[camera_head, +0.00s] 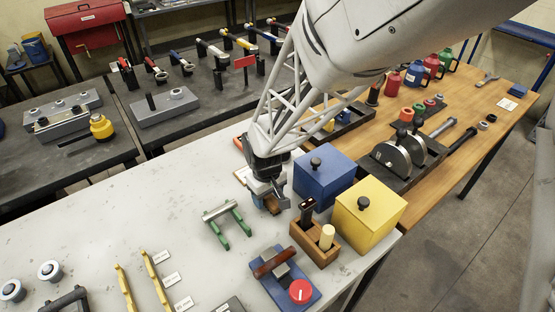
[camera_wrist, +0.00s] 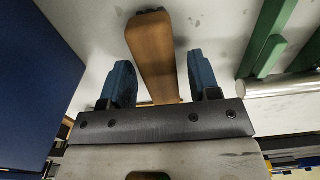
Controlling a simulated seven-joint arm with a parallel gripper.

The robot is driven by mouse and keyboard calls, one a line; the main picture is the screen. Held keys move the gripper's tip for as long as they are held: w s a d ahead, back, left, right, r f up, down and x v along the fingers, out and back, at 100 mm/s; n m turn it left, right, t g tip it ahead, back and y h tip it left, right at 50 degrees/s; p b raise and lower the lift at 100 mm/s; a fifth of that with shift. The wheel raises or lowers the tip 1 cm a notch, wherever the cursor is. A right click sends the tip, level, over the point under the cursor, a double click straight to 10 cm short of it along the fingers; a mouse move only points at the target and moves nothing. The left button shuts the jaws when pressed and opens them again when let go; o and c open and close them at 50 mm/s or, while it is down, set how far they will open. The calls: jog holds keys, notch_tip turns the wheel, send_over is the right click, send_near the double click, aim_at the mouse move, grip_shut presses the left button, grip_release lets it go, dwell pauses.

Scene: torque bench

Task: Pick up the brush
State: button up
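A wooden, orange-brown piece with a dark far end, which looks like the brush (camera_wrist: 154,55), lies on the pale bench top between my gripper's fingers in the wrist view. Its bristles cannot be made out. In the head view only a bit of brown (camera_head: 272,208) shows under my gripper (camera_head: 270,197), which hides the rest. My gripper (camera_wrist: 161,85) is open, with its two blue-grey fingers on either side of the wood. A gap shows on the right side; contact on the left cannot be told.
A blue box (camera_head: 323,180) stands close to the right of my gripper, with a yellow box (camera_head: 368,215) beyond. A wooden holder (camera_head: 313,246) is in front. A green-legged frame with a silver bar (camera_head: 227,217) lies to the left.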

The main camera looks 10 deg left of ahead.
jog(key=c, duration=0.8)
jog(key=shift+r, duration=5.05)
